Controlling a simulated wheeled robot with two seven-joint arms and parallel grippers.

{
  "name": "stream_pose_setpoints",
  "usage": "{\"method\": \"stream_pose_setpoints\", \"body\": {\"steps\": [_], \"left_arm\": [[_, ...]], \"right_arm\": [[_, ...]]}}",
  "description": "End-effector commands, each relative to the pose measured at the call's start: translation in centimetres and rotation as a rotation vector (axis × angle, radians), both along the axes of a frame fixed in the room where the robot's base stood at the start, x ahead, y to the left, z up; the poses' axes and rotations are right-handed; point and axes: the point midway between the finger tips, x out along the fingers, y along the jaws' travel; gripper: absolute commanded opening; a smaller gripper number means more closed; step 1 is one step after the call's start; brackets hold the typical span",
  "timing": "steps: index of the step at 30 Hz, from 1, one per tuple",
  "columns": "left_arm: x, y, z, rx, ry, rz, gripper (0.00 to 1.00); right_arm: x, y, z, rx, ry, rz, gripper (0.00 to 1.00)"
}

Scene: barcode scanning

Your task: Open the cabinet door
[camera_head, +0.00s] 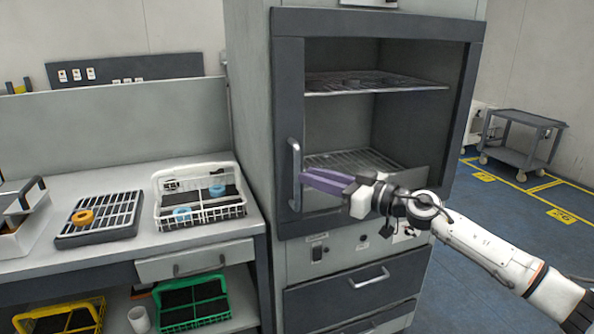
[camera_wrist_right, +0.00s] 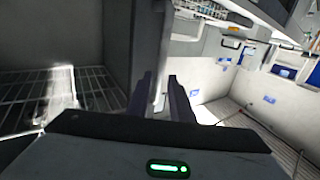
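The cabinet (camera_head: 252,120) stands in the middle of the head view. Its dark-framed door (camera_head: 289,80) looks shut, and wire shelves show within the frame. A grey vertical bar handle (camera_head: 295,152) is on the door's left side. My right gripper (camera_head: 304,178) reaches in from the right, its purple fingers at the lower part of the handle. In the right wrist view, the two fingers (camera_wrist_right: 162,88) stand apart with a narrow gap. Whether the handle lies between them or touches them is unclear. My left gripper is not in view.
A bench (camera_head: 225,232) on the left holds a white basket (camera_head: 205,214) and a dark rack (camera_head: 100,232) with an orange ring. Green (camera_head: 190,328) and yellow baskets are below. Drawers (camera_head: 350,300) lie under the cabinet door. A grey cart (camera_head: 520,143) stands on the open blue floor at right.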

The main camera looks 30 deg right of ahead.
Motion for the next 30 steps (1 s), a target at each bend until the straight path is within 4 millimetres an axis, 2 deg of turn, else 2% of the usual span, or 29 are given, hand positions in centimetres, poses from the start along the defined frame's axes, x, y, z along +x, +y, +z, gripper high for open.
{"method": "stream_pose_setpoints", "body": {"steps": [6,12,24,28,30], "left_arm": [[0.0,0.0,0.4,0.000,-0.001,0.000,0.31],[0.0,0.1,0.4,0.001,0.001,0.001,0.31],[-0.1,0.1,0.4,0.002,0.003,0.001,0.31],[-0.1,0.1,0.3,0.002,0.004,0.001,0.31],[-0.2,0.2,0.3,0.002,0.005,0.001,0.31]], "right_arm": [[2.7,1.0,0.3,0.001,-0.004,0.000,0.20],[4.4,1.6,0.1,0.003,-0.001,-0.001,0.20],[4.9,1.8,0.0,0.000,0.000,0.000,0.20],[4.9,1.8,0.0,0.000,0.000,0.000,0.00],[4.9,1.8,0.0,0.000,0.000,0.000,0.00]]}}
